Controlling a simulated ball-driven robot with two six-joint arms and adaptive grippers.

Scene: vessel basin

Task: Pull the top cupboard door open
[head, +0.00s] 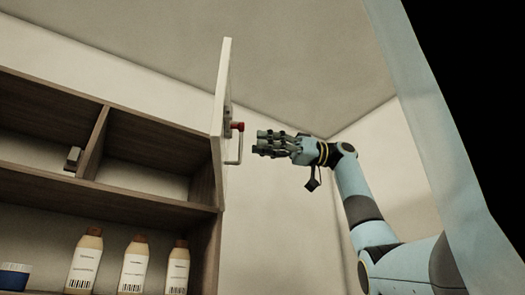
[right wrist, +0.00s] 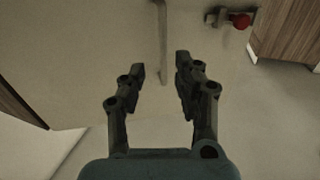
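The top cupboard door (head: 221,100) is a pale panel standing swung out from the wooden cupboard, seen nearly edge-on in the head view. It fills much of the right wrist view (right wrist: 75,50). Its bar handle (head: 239,149) is on the right-hand face; it also shows in the right wrist view (right wrist: 162,40). My right gripper (head: 257,144) is just right of the handle with a small gap. In the right wrist view its two fingers (right wrist: 160,74) are apart and empty, with the handle's near end seen between the tips. My left gripper is not in view.
A red knob on a metal latch (head: 238,126) sits on the door by the handle. The space right of the door is clear around my right arm.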

